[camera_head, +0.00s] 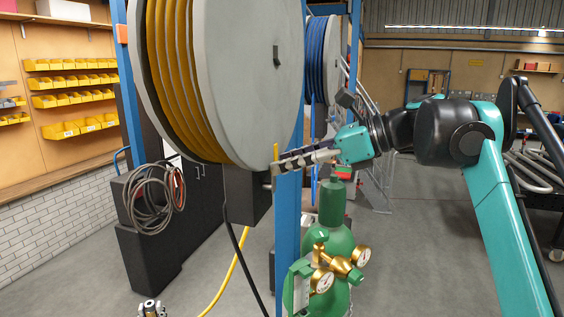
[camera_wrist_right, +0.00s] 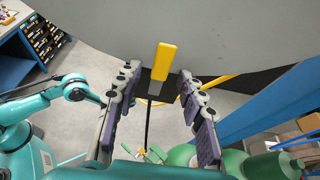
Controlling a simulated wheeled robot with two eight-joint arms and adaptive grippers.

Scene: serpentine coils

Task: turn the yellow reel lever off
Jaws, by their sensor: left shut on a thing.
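The yellow reel lever (camera_wrist_right: 164,61) points up in the right wrist view, against the grey reel disc (camera_wrist_right: 200,30). In the head view the lever (camera_head: 276,152) is a thin upright yellow piece at the reel's lower right edge. My right gripper (camera_wrist_right: 155,95) is open, with one finger on each side of the lever and a gap on both sides. In the head view it (camera_head: 290,163) reaches in from the right, its fingertips near the lever. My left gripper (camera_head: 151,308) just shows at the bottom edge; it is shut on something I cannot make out.
The large reel holds yellow hose (camera_head: 170,80); a blue-hose reel (camera_head: 318,60) is behind it. A blue post (camera_head: 288,235) stands close by my right fingers. A green gas cylinder (camera_head: 338,240) with gauges stands below. Grey hose coils (camera_head: 150,200) hang at left.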

